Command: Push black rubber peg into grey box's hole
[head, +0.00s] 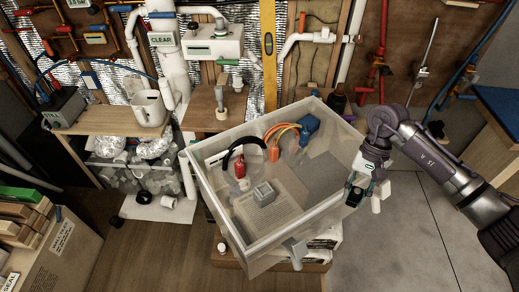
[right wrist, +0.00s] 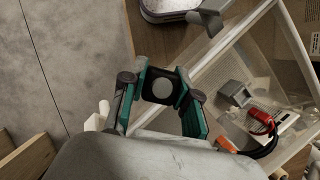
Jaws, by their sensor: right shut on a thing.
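My right gripper (head: 362,190) is just outside the right wall of the clear bin, fingers pointing down. In the right wrist view its teal fingers (right wrist: 163,88) are closed on a small dark piece with a pale round face (right wrist: 162,87). It may be the black rubber peg, but I cannot tell for sure. A small grey square box (head: 264,193) sits inside the bin; it also shows in the right wrist view (right wrist: 235,93). Its hole cannot be made out clearly. The gripper is well apart from this box. My left gripper is out of view.
The clear bin (head: 228,238) also holds a red connector (head: 240,167), a black cable, orange cables and a blue part (head: 308,129). A white pitcher (head: 148,108) stands on the back left bench. A small black piece (head: 117,221) lies at left. Concrete floor is clear at right.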

